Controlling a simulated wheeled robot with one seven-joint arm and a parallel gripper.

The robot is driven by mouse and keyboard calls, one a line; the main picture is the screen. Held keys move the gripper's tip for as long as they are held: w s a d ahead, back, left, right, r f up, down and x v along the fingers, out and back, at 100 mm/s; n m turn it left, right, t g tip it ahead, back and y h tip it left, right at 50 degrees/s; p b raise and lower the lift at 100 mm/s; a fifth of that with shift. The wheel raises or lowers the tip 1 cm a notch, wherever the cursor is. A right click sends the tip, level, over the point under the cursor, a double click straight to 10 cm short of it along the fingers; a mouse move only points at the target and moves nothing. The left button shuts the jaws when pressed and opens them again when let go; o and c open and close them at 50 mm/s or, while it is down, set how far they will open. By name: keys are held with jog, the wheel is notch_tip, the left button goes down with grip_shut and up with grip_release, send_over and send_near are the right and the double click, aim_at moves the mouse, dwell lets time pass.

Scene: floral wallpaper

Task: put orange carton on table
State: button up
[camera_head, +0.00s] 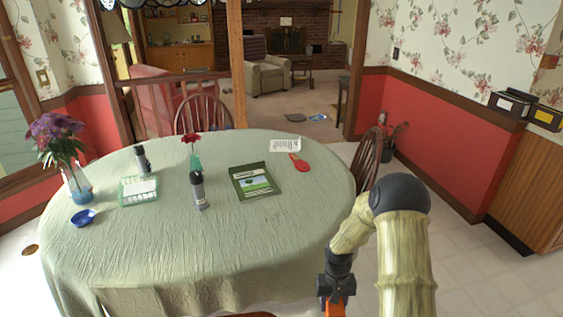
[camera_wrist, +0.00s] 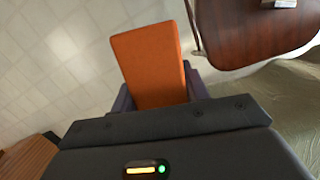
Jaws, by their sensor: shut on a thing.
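The orange carton (camera_wrist: 150,62) is a tall orange block that fills the middle of the wrist view. My gripper (camera_wrist: 160,92) is shut on it, with a dark jaw showing on each side. In the head view the gripper (camera_head: 335,290) is low at the bottom, just off the right front edge of the table, and part of the carton (camera_head: 336,308) shows below it. The rest of the carton is cut off there. The oval table (camera_head: 120,250) has a pale green cloth and lies to the left of my gripper.
On the table are a green book (camera_head: 254,181), a red paddle (camera_head: 299,162), papers (camera_head: 285,145), a dark bottle (camera_head: 198,190), a green basket (camera_head: 139,191), a blue bowl (camera_head: 83,217) and flower vases. The table's front and right parts are bare. A wooden chair (camera_head: 368,160) stands at the right side.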

jog(key=shift+s+a+r+p, duration=0.1)
jog(key=shift+s+r+p, duration=0.15)
jog(key=shift+r+p, duration=0.75)
jog(key=shift+s+r+p, duration=0.2)
jog(key=shift+r+p, duration=0.35)
jog(key=shift+p, duration=0.75)
jog(key=shift+f, duration=0.15)
